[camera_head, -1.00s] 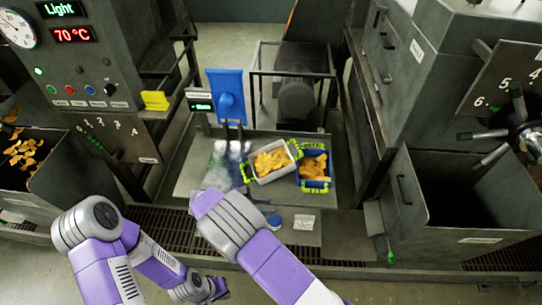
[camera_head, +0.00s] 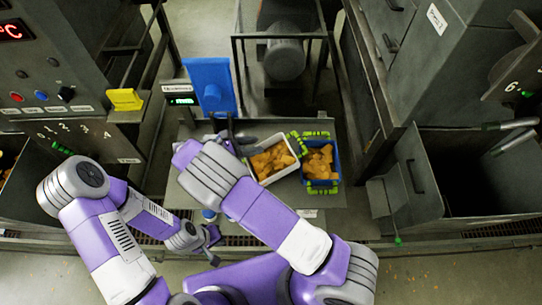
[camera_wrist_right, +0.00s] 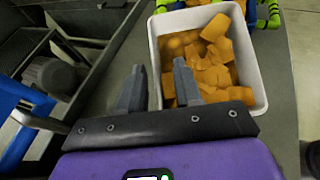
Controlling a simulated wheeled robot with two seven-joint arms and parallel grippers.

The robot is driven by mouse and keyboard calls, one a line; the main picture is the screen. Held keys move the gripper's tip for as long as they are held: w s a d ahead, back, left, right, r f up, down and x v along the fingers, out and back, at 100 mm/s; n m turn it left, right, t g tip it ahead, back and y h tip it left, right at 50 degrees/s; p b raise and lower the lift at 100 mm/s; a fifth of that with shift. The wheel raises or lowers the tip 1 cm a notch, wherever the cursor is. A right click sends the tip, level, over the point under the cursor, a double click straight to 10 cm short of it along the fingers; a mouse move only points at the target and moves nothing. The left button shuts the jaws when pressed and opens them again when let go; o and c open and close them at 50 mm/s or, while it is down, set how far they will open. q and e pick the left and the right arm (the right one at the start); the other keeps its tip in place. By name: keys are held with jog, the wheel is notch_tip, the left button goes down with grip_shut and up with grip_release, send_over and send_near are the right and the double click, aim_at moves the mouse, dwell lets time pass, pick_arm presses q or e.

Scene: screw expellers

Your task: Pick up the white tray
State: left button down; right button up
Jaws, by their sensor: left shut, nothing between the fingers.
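The white tray (camera_head: 281,178), full of orange-yellow chunks, stands on the grey table beside a blue tray. My right gripper (camera_wrist_right: 160,66) is open at the tray's left side. Its fingers appear on either side of the tray's left wall in that view; I cannot tell whether they touch it. In the head view my right wrist hides the tray's left end.
The blue tray (camera_head: 337,166) with similar chunks and green handles stands close to the right. A blue panel (camera_head: 209,83) and a small display (camera_head: 179,95) stand behind at the left. A dark open bin (camera_head: 465,180) is at the right.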

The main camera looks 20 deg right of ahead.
aim_at(264, 142)
jog(key=x, duration=0.2)
jog(key=w+x, duration=0.1)
jog(key=x, duration=0.1)
jog(key=shift+d+p, duration=0.3)
jog(key=shift+d, duration=0.15)
jog(key=shift+f, duration=0.1)
grip_shut()
